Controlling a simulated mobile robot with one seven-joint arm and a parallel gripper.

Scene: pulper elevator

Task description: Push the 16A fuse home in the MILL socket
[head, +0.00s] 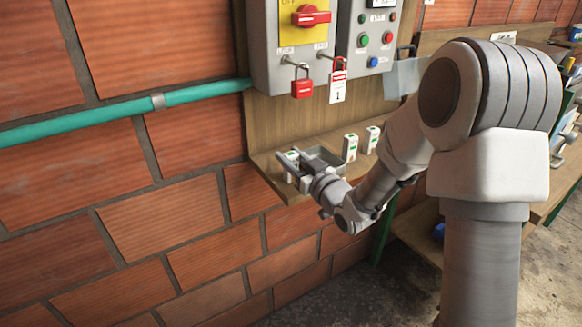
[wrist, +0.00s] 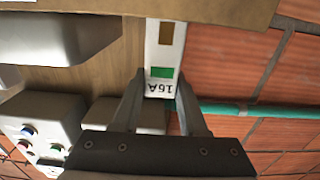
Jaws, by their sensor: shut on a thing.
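The 16A fuse (wrist: 164,52) is a white block with a green patch and a brown window. Its 16A label shows upside down in the wrist view. My gripper (wrist: 160,84) is shut on its near end, one finger on each side. In the head view my gripper (head: 297,170) is at the left end of the wooden shelf, with a white and green fuse (head: 292,157) at its fingers. I cannot make out the MILL socket or its label in either view.
A grey metal tray (head: 324,158) stands just right of my gripper. Two more white and green fuses (head: 350,147) (head: 371,138) stand farther right on the shelf (head: 268,168). Grey control boxes (head: 283,62) with a red padlock (head: 302,88) hang above. A teal pipe (head: 110,120) runs along the brick wall.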

